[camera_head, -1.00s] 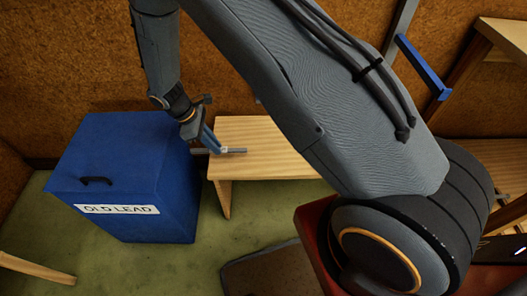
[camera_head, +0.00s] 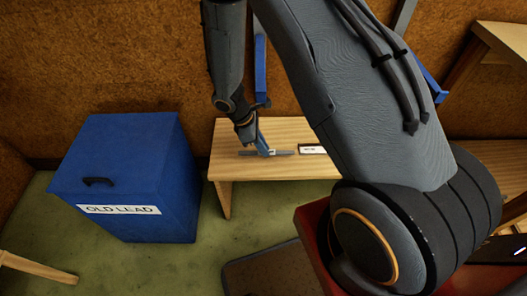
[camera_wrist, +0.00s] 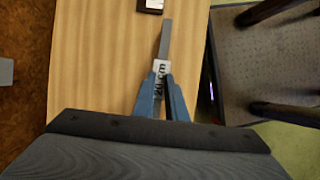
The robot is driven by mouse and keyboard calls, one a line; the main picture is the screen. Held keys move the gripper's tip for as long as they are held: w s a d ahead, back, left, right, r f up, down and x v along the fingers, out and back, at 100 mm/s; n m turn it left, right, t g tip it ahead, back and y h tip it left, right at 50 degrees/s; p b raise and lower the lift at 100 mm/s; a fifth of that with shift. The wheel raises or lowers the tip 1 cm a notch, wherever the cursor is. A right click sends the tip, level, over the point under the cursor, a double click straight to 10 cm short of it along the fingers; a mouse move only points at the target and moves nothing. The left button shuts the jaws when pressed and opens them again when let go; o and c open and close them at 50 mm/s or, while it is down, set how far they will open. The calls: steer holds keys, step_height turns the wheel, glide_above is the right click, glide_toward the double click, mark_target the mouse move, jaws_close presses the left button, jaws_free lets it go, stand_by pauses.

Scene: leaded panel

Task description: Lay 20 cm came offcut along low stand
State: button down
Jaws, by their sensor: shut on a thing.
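My gripper (camera_head: 264,147) is over the low wooden stand (camera_head: 232,170) and shut on a grey came offcut (camera_head: 284,153). The offcut runs left to right along the stand's length in the head view. In the wrist view the offcut (camera_wrist: 166,38) sticks out beyond the blue fingers (camera_wrist: 162,90), with a white "20 cm" label (camera_wrist: 160,67) between them. The stand top (camera_wrist: 105,60) fills the middle of the wrist view. I cannot tell whether the offcut touches the stand top or hangs just above it.
A dark-edged white label (camera_head: 312,149) lies on the stand to the right of the offcut; it also shows in the wrist view (camera_wrist: 151,4). A blue "OLD LEAD" bin (camera_head: 130,180) stands left of the stand. A dark mat (camera_head: 270,275) lies in front.

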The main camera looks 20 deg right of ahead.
steer(key=shift+f, duration=1.2)
steer(key=shift+f, duration=0.15)
steer(key=c, duration=1.8)
jaws_free()
steer(key=shift+o, duration=0.2)
steer(key=shift+v, duration=3.9)
